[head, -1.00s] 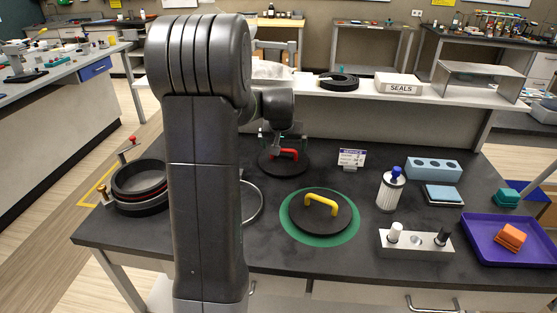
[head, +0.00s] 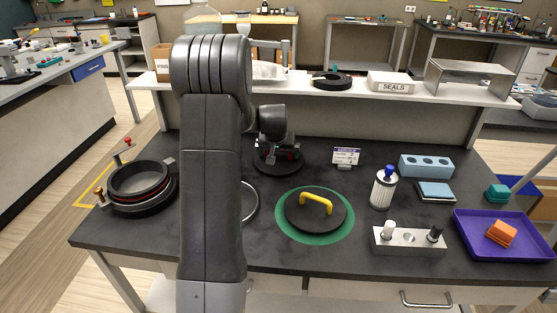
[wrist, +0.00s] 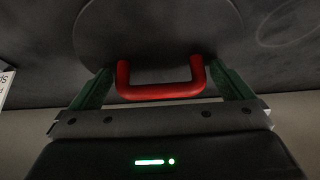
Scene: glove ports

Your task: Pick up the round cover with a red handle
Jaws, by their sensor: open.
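The round cover with a red handle is a dark disc (head: 290,166) lying at the back of the bench in the head view, largely behind my arm's end. In the wrist view, the disc (wrist: 160,30) fills the upper middle, and its red handle (wrist: 160,92) stands out toward the camera. My gripper (wrist: 162,82) is open, with one green finger on each side of the handle. I see small gaps between the fingers and the handle's ends. In the head view, my wrist is low over the cover and hides most of the handle.
A black cover with a yellow handle (head: 316,205) lies on a green disc in front. A card sign (head: 345,156) stands right of the red-handled cover. A raised shelf (head: 430,97) runs behind. A black ring port (head: 138,184) sits at left. Bare bench lies between the sign and the white-capped block (head: 408,240).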

